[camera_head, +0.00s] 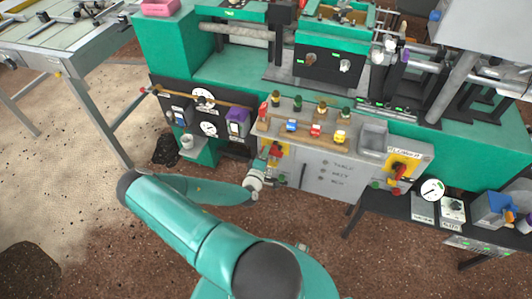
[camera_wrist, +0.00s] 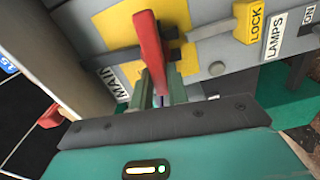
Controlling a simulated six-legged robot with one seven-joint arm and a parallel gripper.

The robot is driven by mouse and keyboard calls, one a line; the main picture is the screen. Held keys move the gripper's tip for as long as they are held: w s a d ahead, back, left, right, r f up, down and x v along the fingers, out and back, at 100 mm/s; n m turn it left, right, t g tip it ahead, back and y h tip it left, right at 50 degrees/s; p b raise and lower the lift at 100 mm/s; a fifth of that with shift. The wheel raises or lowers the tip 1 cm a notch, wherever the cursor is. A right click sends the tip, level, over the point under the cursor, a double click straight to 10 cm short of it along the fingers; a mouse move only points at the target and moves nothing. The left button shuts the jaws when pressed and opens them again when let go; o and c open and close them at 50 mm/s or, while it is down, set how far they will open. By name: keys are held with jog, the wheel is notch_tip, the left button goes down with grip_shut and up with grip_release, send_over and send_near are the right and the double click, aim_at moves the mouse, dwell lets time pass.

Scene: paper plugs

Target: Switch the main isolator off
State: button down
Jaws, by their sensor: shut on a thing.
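The main isolator is a red handle (camera_wrist: 150,45) on a yellow plate (camera_wrist: 113,30), with a white MAIN label (camera_wrist: 112,86) beside it in the wrist view. My gripper (camera_wrist: 161,88) is shut on the red handle, with one finger on each side of its lower part. In the head view the red handle (camera_head: 276,150) sits at the left end of the grey control panel (camera_head: 340,178). My gripper (camera_head: 268,167) is right at it and partly covers it. The handle's pivot is not clear.
A yellow LOCK tag (camera_wrist: 250,18) and a LAMPS label (camera_wrist: 274,34) are close on the right. A second red handle on a yellow plate (camera_head: 401,165) is at the panel's right end. Colored knobs (camera_head: 315,129) line the panel top. Gauges (camera_head: 209,128) stand left.

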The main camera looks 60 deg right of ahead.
jog(key=shift+s+a+f+n, duration=0.1)
jog(key=shift+f+n, duration=0.15)
jog(key=shift+n, duration=0.35)
jog(key=c, duration=1.4)
grip_release()
jog(key=shift+o, duration=0.2)
jog(key=s+a, duration=0.2)
jog(key=a, duration=1.1)
jog(key=shift+a, duration=0.3)
